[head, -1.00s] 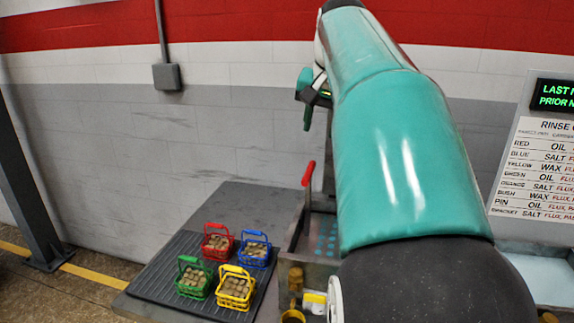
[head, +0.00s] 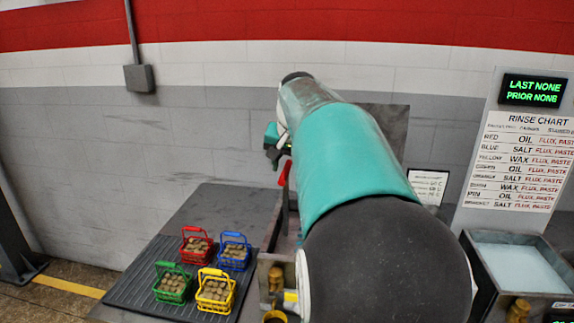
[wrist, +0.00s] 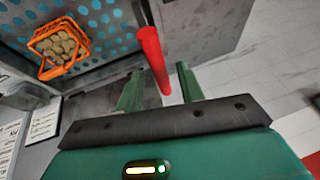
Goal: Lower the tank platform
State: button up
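A red lever handle (head: 284,173) stands at the left side of the tank, mostly hidden by my arm. In the wrist view the red handle (wrist: 152,50) reaches in between the two green fingers of my gripper (wrist: 160,88). The fingers are apart, with a gap on both sides of the handle; I cannot tell whether either touches it. In the head view my gripper (head: 275,148) is just above the handle. A perforated platform with blue holes (wrist: 115,46) shows in the wrist view, with an orange basket (wrist: 60,46) of round parts on it.
Red (head: 197,246), blue (head: 234,252), green (head: 172,284) and yellow (head: 215,292) baskets of parts stand on a dark ribbed mat (head: 130,292) at left. A tank of pale liquid (head: 525,268) and a rinse chart (head: 517,160) are at right.

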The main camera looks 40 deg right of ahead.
aim_at(287, 204)
grip_shut()
notch_tip(287, 204, down, 11)
jog(key=shift+s, duration=0.1)
dwell(0.3)
grip_release()
jog(key=shift+d+f, duration=0.1)
jog(key=shift+f, duration=0.05)
jog(key=v, duration=1.4)
